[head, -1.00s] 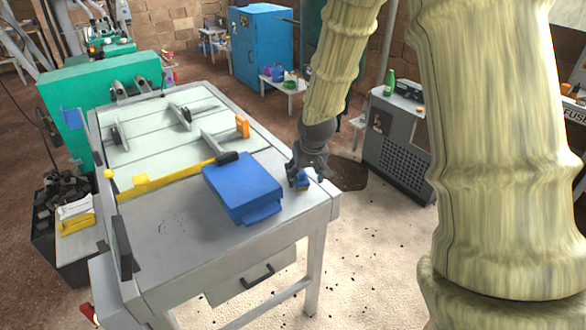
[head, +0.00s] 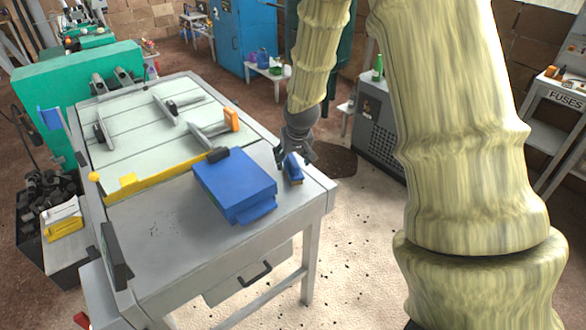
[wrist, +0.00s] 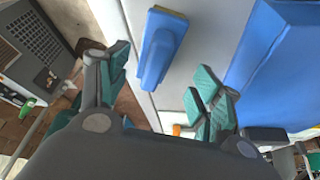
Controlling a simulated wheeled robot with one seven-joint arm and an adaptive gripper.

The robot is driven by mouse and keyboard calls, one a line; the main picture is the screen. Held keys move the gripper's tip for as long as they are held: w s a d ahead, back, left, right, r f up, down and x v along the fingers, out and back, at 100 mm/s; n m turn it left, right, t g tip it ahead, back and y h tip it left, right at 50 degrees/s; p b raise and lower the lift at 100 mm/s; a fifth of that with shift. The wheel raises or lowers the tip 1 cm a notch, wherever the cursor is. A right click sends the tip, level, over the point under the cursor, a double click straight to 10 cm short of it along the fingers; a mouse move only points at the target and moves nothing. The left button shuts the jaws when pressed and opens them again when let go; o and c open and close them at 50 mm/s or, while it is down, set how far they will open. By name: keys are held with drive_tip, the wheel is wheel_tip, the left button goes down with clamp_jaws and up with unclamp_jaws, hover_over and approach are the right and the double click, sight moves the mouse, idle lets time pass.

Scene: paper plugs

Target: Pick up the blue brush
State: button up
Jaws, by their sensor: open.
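The blue brush (head: 293,168) lies on the grey table (head: 185,262) near its right edge, to the right of a blue box. In the wrist view the blue brush (wrist: 160,46) shows a blue handle and a yellowish strip along one side. My gripper (head: 293,160) is at the brush in the head view and partly overlaps it. In the wrist view my gripper (wrist: 160,82) has its teal-padded fingers spread wide, with the brush's near end between and beyond them. Nothing is held. Whether a finger touches the brush cannot be told.
The blue box (head: 232,182) stands on the table close to the left of the brush; it also shows in the wrist view (wrist: 275,55). A yellow rail (head: 160,182) and clamps lie farther left. The table's right edge is close to the brush.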

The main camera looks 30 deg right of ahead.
sight(294, 162)
drive_tip(key=shift+f, duration=0.15)
drive_tip(key=shift+w+d+f+p, duration=0.15)
drive_tip(key=shift+d+f+p, duration=0.1)
drive_tip(key=shift+f+p, duration=0.3)
drive_tip(key=shift+w+d+f+p, duration=0.15)
drive_tip(key=shift+d+f+p, duration=0.15)
drive_tip(key=shift+f, duration=0.4)
drive_tip(key=shift+p+x, duration=0.3)
drive_tip(key=shift+x, duration=0.9)
drive_tip(key=c, duration=1.2)
